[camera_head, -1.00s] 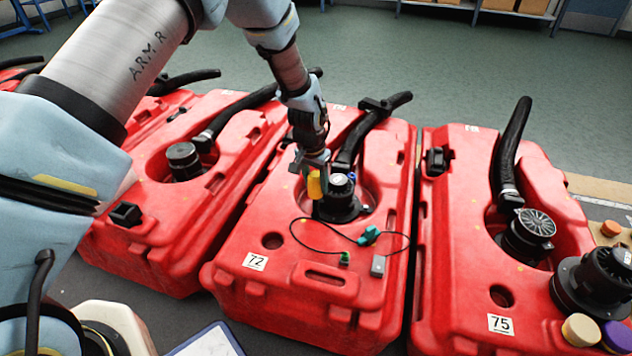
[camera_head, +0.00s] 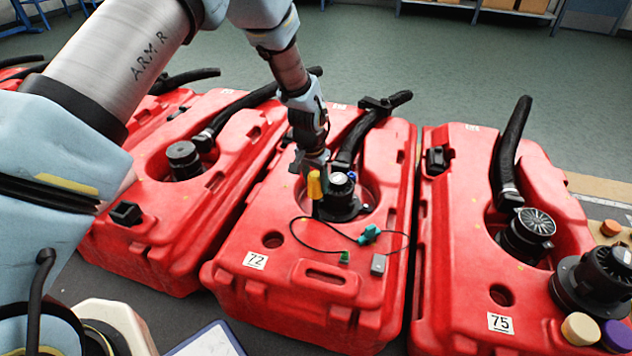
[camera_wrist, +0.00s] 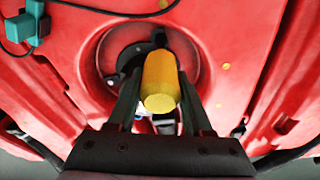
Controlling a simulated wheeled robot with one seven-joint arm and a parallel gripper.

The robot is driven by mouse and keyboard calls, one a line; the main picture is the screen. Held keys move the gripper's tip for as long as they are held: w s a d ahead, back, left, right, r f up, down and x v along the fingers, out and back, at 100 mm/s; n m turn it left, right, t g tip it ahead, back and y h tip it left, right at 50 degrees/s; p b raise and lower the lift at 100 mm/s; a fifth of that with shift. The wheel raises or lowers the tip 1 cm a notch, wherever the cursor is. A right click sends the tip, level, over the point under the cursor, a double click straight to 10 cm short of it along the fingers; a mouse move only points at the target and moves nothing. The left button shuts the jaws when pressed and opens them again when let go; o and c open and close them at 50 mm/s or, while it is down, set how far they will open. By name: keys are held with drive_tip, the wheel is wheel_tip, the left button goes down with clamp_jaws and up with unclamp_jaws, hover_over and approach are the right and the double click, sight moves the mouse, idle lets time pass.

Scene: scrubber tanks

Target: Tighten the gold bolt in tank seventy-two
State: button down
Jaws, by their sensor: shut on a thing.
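Tank seventy-two (camera_head: 230,285) is the red tank in the middle, with a "72" label on its front. A black round pump fitting (camera_head: 341,205) sits in its round recess. My gripper (camera_head: 316,172) is over the left side of this fitting, shut on a yellow cylindrical handle (camera_head: 314,185). The handle also shows between the fingers in the wrist view (camera_wrist: 161,80), over the recess. The handle's lower end and what it touches are hidden. I cannot make out the gold bolt clearly in either view.
A black hose (camera_head: 352,140) rises behind the fitting. Tank seventy-five (camera_head: 455,290) stands close on the right, another red tank (camera_head: 150,235) on the left.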

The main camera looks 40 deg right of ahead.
sight(317, 172)
idle(0.7)
drive_tip(key=shift+r+p, duration=1.9)
drive_tip(key=shift+r, duration=0.55)
